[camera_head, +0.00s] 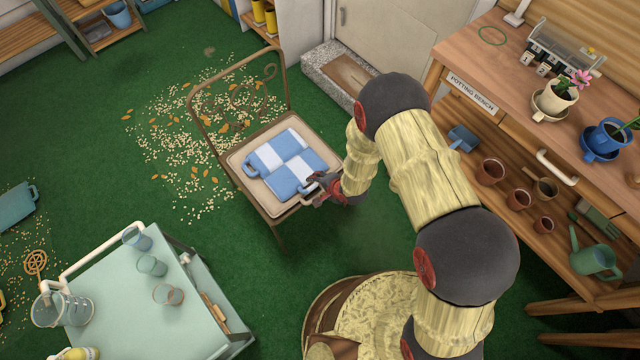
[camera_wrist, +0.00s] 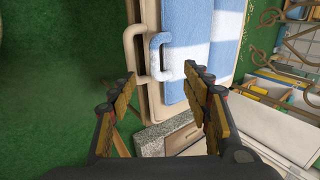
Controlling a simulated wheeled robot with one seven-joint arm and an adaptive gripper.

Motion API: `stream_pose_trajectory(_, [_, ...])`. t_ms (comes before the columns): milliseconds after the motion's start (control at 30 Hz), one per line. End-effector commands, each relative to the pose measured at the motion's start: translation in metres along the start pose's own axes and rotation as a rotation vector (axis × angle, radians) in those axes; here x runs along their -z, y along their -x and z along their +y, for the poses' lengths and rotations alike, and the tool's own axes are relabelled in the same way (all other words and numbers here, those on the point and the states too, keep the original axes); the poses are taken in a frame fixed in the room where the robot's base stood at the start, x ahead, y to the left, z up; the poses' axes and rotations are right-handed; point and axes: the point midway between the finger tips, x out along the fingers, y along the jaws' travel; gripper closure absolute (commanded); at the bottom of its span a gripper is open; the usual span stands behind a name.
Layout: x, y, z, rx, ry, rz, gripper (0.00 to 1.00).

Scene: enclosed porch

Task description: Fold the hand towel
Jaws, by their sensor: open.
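A blue-and-white checked hand towel (camera_head: 285,163) lies flat on the cream seat (camera_head: 243,178) of a brown metal chair (camera_head: 198,103). A blue loop sticks out from its left edge, and another lies at its right edge near my gripper. My gripper (camera_head: 318,190) is open at the seat's right edge. In the wrist view, the towel (camera_wrist: 205,20) fills the upper middle, and its near blue loop (camera_wrist: 153,60) lies ahead of and between the open fingers (camera_wrist: 162,78). A pale loop at the seat's edge (camera_wrist: 130,45) is beside it. I see nothing held.
A potting bench (camera_head: 470,60) with pots stands at the right. A pale green cart (camera_head: 130,300) with glasses is at the lower left. A stone step (camera_head: 335,72) lies behind the chair. Seeds and leaves litter the green floor left of the chair.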

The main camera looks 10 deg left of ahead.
Motion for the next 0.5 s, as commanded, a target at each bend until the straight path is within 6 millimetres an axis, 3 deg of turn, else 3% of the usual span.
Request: stream_pose_trajectory(500, [0.001,-0.067,0.0,0.0,0.002,0.001,0.51])
